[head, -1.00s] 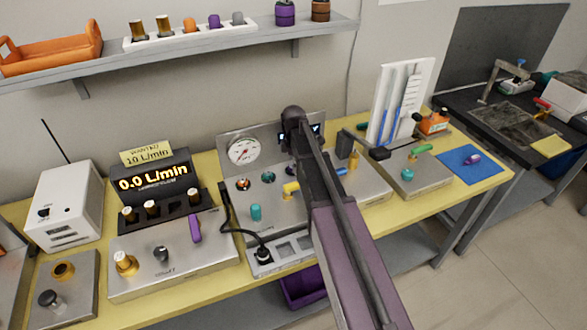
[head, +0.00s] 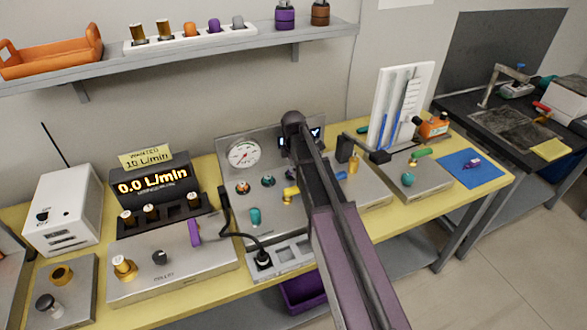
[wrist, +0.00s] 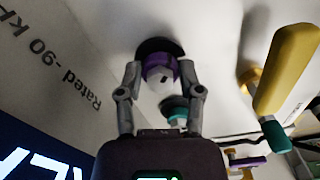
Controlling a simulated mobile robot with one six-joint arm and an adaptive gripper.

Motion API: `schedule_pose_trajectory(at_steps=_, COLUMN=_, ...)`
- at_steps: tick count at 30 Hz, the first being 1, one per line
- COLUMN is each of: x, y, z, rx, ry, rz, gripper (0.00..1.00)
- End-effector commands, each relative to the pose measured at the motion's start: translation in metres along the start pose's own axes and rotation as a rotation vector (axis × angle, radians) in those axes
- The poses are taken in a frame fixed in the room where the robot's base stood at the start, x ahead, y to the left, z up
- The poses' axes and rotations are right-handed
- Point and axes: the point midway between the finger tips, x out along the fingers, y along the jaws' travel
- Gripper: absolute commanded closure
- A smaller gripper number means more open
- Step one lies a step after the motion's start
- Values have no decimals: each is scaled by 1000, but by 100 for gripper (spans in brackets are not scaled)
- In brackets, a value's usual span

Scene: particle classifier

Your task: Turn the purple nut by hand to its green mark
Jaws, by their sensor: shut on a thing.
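The purple nut (wrist: 161,67) shows in the wrist view as a purple ring with a pale end, in front of a dark round base on the panel. My gripper (wrist: 162,72) has one finger on each side of the nut and is shut on it. I cannot make out the green mark. In the head view my own arm hides the nut and my fingers.
In the wrist view a teal-and-black knob (wrist: 176,113) lies just below the nut, between the fingers. A yellow lever (wrist: 288,68) stands out to the right, and a lit display (wrist: 35,163) is at lower left. The gauge (head: 243,154) is left of my arm.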

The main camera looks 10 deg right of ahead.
Motion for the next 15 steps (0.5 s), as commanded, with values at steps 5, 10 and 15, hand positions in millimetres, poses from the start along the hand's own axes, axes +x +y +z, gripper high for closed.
schedule_pose_trajectory(at_steps=5, x=0, y=-1, z=0, rx=27, ry=0, rz=-1, gripper=100)
schedule_pose_trajectory(at_steps=10, x=0, y=-1, z=0, rx=89, ry=0, rz=-1, gripper=100)
schedule_pose_trajectory(at_steps=15, x=0, y=-1, z=0, rx=195, ry=0, rz=-1, gripper=100)
